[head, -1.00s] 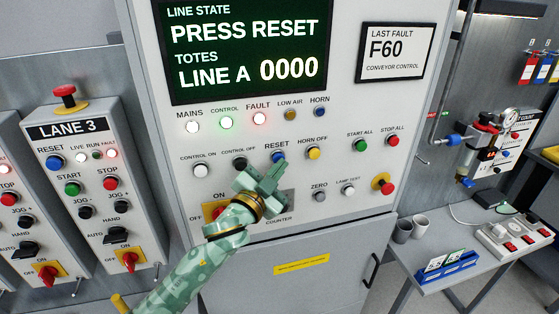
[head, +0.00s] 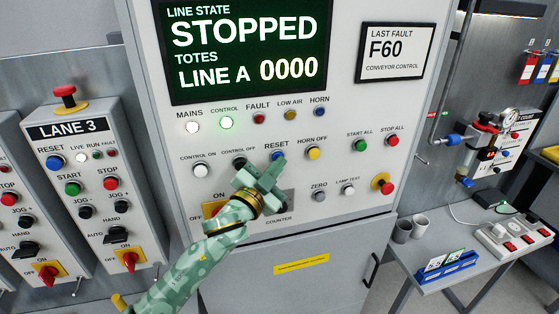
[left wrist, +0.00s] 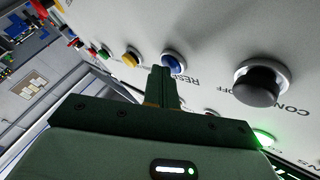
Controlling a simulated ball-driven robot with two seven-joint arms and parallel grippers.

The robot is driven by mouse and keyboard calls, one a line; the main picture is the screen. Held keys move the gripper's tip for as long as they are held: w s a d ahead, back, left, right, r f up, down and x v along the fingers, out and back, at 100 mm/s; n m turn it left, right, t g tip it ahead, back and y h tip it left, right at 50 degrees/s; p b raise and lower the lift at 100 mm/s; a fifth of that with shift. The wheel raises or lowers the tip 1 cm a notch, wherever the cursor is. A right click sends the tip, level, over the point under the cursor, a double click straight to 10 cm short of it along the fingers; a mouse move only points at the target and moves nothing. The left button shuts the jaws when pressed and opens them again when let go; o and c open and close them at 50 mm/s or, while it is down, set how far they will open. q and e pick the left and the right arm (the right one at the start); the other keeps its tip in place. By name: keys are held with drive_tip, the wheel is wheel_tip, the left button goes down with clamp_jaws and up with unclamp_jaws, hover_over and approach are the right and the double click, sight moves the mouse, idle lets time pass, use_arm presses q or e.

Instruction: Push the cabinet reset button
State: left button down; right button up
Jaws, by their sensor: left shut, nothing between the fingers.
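The blue reset button (head: 278,155) is on the cabinet front (head: 232,142) under the label RESET, partly hidden by my fingertips in the head view. My left gripper (head: 277,167) is shut and empty, its tips at the button's lower edge in that view. In the left wrist view the blue button (left wrist: 174,61) stands just beyond the closed fingertips (left wrist: 164,70); I cannot tell whether they touch it. The cabinet screen (head: 247,45) reads STOPPED, LINE A 0000. The fault lamp (head: 260,118) is dark and the control lamp (head: 227,123) is lit. My right gripper is not in view.
The black control off button (left wrist: 258,85) and the yellow horn off button (head: 313,153) flank the reset button. The Lane 3 box (head: 97,185) stands at the left, with its own blue button. A side table (head: 431,263) with cups stands at the right.

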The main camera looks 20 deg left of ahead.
use_arm(q)
drive_tip(key=shift+s+d+p, duration=0.35)
drive_tip(key=shift+s+d, duration=0.3)
drive_tip(key=shift+s, duration=0.35)
drive_tip(key=shift+s+d+p, duration=0.3)
drive_tip(key=shift+s+d, duration=0.4)
drive_tip(key=shift+s, duration=0.35)
drive_tip(key=shift+s+d+p, duration=0.25)
drive_tip(key=shift+s+d, duration=0.45)
drive_tip(key=shift+s, duration=0.35)
